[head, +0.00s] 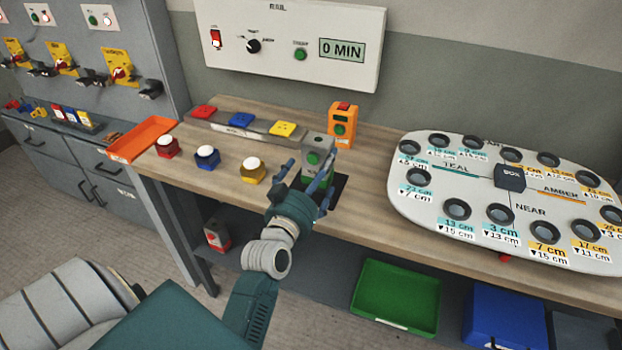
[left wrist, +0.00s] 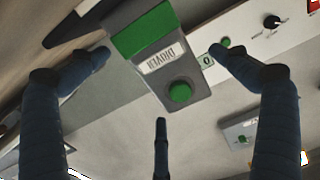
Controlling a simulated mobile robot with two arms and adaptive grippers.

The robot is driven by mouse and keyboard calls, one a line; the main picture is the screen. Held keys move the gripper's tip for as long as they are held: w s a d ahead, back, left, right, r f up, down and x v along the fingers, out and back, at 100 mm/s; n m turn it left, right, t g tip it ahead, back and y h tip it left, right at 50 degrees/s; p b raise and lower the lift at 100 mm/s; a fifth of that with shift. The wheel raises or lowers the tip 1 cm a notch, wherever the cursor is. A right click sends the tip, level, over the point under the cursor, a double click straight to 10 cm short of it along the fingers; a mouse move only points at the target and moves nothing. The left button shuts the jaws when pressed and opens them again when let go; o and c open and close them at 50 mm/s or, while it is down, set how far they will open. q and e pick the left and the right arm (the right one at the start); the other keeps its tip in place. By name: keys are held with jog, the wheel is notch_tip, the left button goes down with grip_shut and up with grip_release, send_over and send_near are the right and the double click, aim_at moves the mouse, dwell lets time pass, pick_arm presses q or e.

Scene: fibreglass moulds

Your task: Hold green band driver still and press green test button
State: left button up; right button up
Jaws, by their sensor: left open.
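The green band driver (head: 318,148), a grey upright block with a green band and a round green button (head: 314,158), stands on a dark pad on the wooden bench. My left gripper (head: 308,176) is open in front of it, its dark blue fingers spread near its lower part. In the left wrist view the driver (left wrist: 150,62) appears between the spread fingers, with its green band, a white label and the green button (left wrist: 180,92). Whether a finger touches the driver, I cannot tell. My right gripper is not in view.
An orange device (head: 343,126) stands just behind the driver. Yellow (head: 251,172), blue (head: 207,157) and red (head: 166,147) white-topped buttons stand to the left. A white plate with round holes (head: 412,206) lies to the right. A wall panel (head: 350,75) reads 0 MIN.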

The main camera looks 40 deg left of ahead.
aim_at(319, 167)
pick_arm(q)
jog(key=x, duration=0.3)
jog(key=shift+w, duration=0.35)
jog(key=shift+w+a, duration=0.15)
jog(key=shift+w, duration=0.2)
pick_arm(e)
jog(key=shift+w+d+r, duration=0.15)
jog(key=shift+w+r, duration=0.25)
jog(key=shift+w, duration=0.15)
pick_arm(q)
jog(key=c, duration=1.3)
jog(key=shift+c, duration=1.3)
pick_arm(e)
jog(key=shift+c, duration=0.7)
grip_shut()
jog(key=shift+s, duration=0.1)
